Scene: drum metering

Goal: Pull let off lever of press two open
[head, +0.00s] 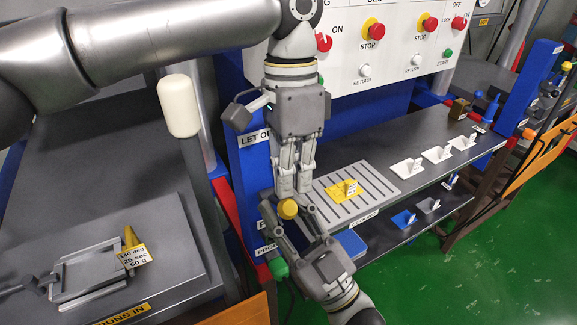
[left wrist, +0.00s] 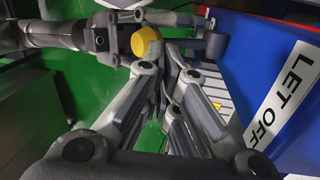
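A yellow round knob (head: 288,209) stands out before a blue press panel; it also shows in the left wrist view (left wrist: 147,42). A white LET OFF label (head: 255,138) is at the panel's top, and large in the left wrist view (left wrist: 283,95).
A slatted tray with a yellow tag (head: 344,191) and several white tags lie on the dark shelf. A white rounded post (head: 178,106) stands left. A control panel (head: 385,40) with red stop buttons is behind.

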